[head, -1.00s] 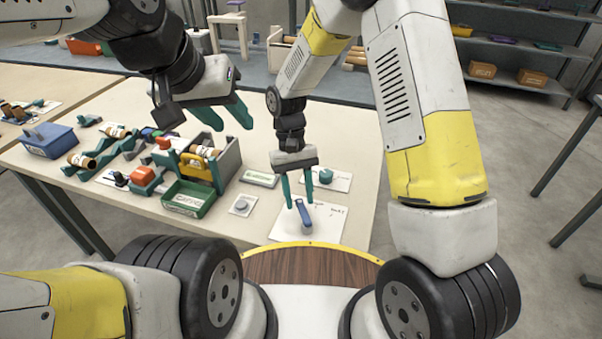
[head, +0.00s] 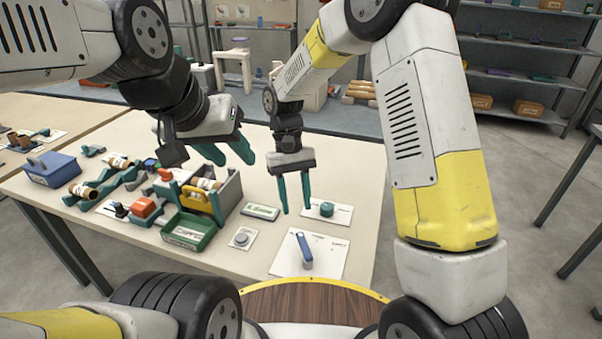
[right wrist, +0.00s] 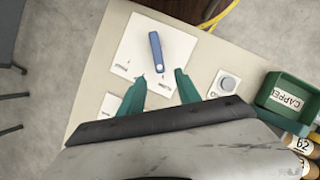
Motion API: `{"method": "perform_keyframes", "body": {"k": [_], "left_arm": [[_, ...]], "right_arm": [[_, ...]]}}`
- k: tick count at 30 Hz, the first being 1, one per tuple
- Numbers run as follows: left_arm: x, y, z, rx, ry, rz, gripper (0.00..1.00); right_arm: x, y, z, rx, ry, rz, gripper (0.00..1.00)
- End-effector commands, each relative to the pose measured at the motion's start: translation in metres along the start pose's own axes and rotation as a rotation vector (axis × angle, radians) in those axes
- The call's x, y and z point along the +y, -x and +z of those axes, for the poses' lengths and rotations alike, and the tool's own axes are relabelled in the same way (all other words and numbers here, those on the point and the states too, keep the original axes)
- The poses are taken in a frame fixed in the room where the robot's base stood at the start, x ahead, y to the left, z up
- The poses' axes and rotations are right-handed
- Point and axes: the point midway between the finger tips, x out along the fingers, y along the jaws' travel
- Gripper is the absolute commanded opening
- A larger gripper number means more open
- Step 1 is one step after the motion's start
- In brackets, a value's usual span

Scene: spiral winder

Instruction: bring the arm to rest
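My right gripper (head: 294,193) has teal fingers pointing down, spread apart with nothing between them, above the table between two white cards. It also shows open in the right wrist view (right wrist: 162,85). My left gripper (head: 232,156) hangs above the winder at the left; its teal fingers show a gap at the tips and nothing visible between them. A blue lever (head: 304,249) lies on a white marked card (head: 328,262) near the table's front edge, apart from both grippers. The lever also shows in the right wrist view (right wrist: 156,50).
Shelves (head: 520,70) stand at the back right. Open floor lies to the right.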

Motion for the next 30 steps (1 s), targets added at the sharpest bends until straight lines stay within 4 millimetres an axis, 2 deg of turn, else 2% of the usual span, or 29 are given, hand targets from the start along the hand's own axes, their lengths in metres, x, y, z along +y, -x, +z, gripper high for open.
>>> {"method": "perform_keyframes", "body": {"k": [5, 8, 11, 15, 21, 25, 30], "left_arm": [[0.000, 0.000, 0.000, 0.000, 0.000, 0.000, 0.40], [0.000, 0.000, 0.000, 0.000, 0.000, 0.000, 0.40], [0.000, 0.000, 0.000, 0.000, 0.000, 0.000, 0.40], [0.000, 0.000, 0.000, 0.000, 0.000, 0.000, 0.40], [0.000, 0.000, 0.000, 0.000, 0.000, 0.000, 0.40], [0.000, 0.000, 0.000, 0.000, 0.000, 0.000, 0.40], [0.000, 0.000, 0.000, 0.000, 0.000, 0.000, 0.40]], "right_arm": [[0.005, 0.007, 0.004, 0.019, -0.006, -0.007, 0.40], [0.017, 0.027, 0.016, 0.076, -0.021, -0.025, 0.40], [0.036, 0.054, 0.037, 0.165, -0.047, -0.052, 0.40], [0.064, 0.087, 0.076, 0.307, -0.088, -0.089, 0.40], [0.095, 0.117, 0.136, 0.513, -0.151, -0.127, 0.40], [0.110, 0.127, 0.174, 0.649, -0.192, -0.141, 0.40], [0.123, 0.129, 0.218, 0.814, -0.244, -0.146, 0.40]]}}
